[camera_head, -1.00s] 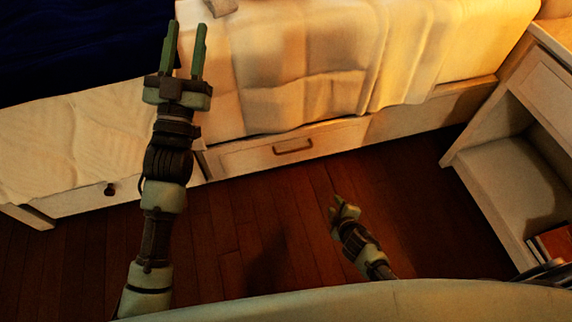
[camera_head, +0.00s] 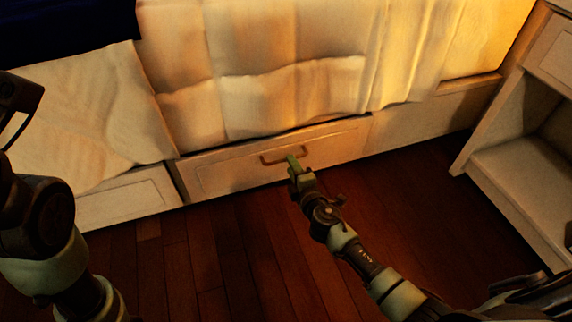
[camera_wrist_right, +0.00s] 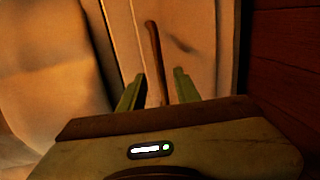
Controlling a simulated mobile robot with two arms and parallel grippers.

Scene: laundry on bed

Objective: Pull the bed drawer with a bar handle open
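The white bed drawer (camera_head: 225,170) is shut, flush with the bed front under the hanging cover. Its brown bar handle (camera_head: 271,162) is partly hidden by my right gripper (camera_head: 294,163). In the right wrist view the handle (camera_wrist_right: 153,50) runs between the two green fingers of the right gripper (camera_wrist_right: 157,88). These fingers are apart, one on each side of the bar, with gaps showing; I cannot tell whether either touches it. My left arm shows at the left edge of the head view, but its fingers are out of frame.
A pale cover (camera_head: 290,95) hangs over the bed side just above the drawer. Another white drawer front (camera_head: 130,198) is at the left. A white nightstand with an open shelf (camera_head: 525,180) stands at the right. The wooden floor (camera_head: 230,260) in front is clear.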

